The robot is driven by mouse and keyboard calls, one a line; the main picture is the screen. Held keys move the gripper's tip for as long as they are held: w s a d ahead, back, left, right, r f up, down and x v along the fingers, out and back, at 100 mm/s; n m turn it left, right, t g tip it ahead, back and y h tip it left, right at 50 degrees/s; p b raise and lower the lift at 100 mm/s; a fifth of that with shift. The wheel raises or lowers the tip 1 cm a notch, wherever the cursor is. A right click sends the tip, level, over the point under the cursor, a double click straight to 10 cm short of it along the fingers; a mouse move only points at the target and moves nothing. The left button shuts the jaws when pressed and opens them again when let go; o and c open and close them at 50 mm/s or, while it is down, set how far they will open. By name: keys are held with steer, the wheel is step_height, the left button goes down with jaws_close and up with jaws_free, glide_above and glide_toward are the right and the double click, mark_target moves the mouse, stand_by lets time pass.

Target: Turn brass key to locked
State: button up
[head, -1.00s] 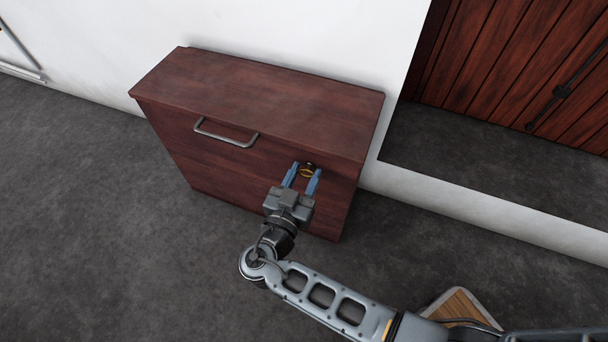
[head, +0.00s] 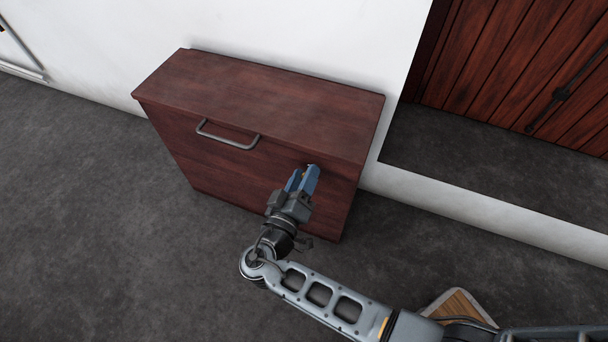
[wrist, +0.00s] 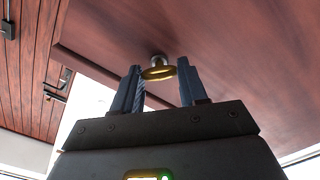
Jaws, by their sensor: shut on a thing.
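The brass key (wrist: 158,72) is a gold ring-shaped bow on a round grey lock fitting (wrist: 157,58) in the cabinet's front. In the wrist view it sits between the two blue-grey fingers of my gripper (wrist: 160,88), near their tips. My gripper is shut on the key. In the head view my gripper (head: 303,177) is rolled, with its blue fingers at the upper right of the cabinet front. There the fingers hide nearly all of the key.
The dark red wooden cabinet (head: 240,95) stands against a white wall (head: 300,40). Its front has a grey bar handle (head: 228,140) left of my gripper. A plank door (head: 500,70) is at the right. Grey floor (head: 110,220) is clear at the left.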

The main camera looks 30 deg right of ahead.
steer(key=shift+f+n+p, duration=0.1)
steer(key=shift+n+p, duration=1.35)
steer(key=shift+n, duration=2.75)
steer(key=shift+a, duration=0.1)
steer(key=o, duration=1.1)
steer(key=shift+c, duration=0.2)
steer(key=v, duration=0.7)
steer(key=shift+s+a+p, duration=0.2)
steer(key=shift+a+p, duration=0.05)
steer(key=shift+p, duration=0.15)
